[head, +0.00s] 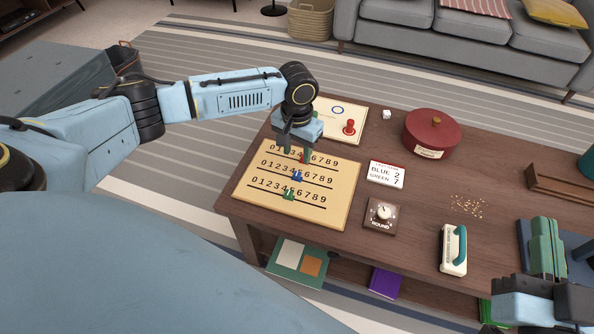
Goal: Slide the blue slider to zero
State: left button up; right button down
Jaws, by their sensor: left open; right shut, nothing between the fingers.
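The score board (341,206) lies on the wooden table, with three rows of digits from 0 to 9. The blue slider (297,176) stands in the middle row near the middle digits. The green slider (289,195) is in the bottom row. My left gripper (296,153) is open and points down over the top row, behind the blue slider in the picture; contact cannot be told. My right gripper (547,246) is shut and empty at the right edge, over the table's front right.
A card (385,174) reads blue 2, green 7. Right of the board are a dial marked ROUND (380,214), a red lidded pot (432,131), a white and teal handled object (454,249) and small tan bits (467,205). Behind is a board with a red pawn (349,127).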

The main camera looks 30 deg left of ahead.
aim_at(297, 174)
pick_arm(q)
notch_tip(297, 174, down, 2)
jog(key=shift+f+b, duration=0.2)
jog(key=shift+b, duration=0.35)
notch_tip(297, 174, down, 3)
jog(key=shift+f+b, duration=0.1)
jog(key=shift+b, duration=0.8)
jog(key=shift+f+b, duration=0.6)
jog(key=shift+f, duration=0.45)
pick_arm(e)
jog(key=s+r+t+y, duration=0.2)
jog(key=s+r+t, duration=0.2)
jog(key=r+t, duration=0.3)
jog(key=shift+s+d+t, duration=0.25)
jog(key=shift+s+t, duration=0.1)
jog(key=shift+t, duration=0.15)
pick_arm(q)
grip_shut()
